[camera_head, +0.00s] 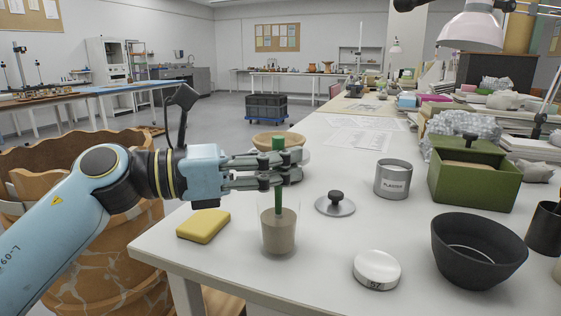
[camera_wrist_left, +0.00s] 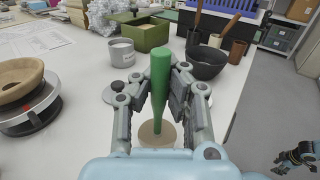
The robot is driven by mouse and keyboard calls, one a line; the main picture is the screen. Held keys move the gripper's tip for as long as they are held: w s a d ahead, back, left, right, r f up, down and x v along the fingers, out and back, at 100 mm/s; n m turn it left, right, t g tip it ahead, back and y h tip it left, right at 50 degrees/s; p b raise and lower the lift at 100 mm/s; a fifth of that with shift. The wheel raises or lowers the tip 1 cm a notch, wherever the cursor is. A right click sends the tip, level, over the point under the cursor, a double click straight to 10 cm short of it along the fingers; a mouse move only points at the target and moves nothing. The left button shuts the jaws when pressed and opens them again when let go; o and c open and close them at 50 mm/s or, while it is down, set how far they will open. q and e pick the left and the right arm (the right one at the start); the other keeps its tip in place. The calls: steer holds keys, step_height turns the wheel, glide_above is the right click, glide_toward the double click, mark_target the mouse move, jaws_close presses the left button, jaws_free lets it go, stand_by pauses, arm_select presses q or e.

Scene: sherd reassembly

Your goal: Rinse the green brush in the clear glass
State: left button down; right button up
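The green brush (camera_head: 278,185) stands upright, its lower end inside the clear glass (camera_head: 279,230). The glass holds cloudy brown liquid and stands on the white table, near its front edge. My left gripper (camera_head: 285,168) comes in from the left above the glass, its fingers on both sides of the brush handle and shut on it. In the left wrist view the green handle (camera_wrist_left: 160,80) lies between the finger pads, and the brown liquid (camera_wrist_left: 157,133) shows below. The brush's tip is hidden in the liquid. My right gripper (camera_wrist_left: 298,158) shows small at the lower right there, fingers unclear.
Near the glass are a yellow sponge (camera_head: 204,226), a lidded knob disc (camera_head: 335,204), a white round tin (camera_head: 377,269) and a black bowl (camera_head: 478,250). A plaster can (camera_head: 393,179) and green box (camera_head: 473,178) stand behind. A wooden bowl (camera_head: 278,140) sits beyond the gripper.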

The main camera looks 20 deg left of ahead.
mark_target(282, 141)
arm_select(q)
steer(key=shift+r, duration=0.3)
step_height(282, 141, up, 2)
steer(key=shift+r+p, duration=0.2)
steer(key=shift+p, duration=1)
step_height(282, 141, up, 3)
steer(key=shift+f+p, duration=0.1)
steer(key=shift+p, duration=1)
steer(key=shift+r+p, duration=0.55)
steer(key=shift+r, duration=0.2)
steer(key=shift+r+p, duration=0.3)
steer(key=shift+r, duration=0.05)
steer(key=shift+r+p, duration=0.35)
steer(key=shift+r, duration=0.1)
arm_select(e)
steer(key=r, duration=0.1)
steer(key=s+a+r, duration=0.1)
steer(key=r, duration=0.1)
steer(key=s+a+r, duration=0.1)
steer(key=r, duration=0.1)
steer(key=shift+a, duration=0.15)
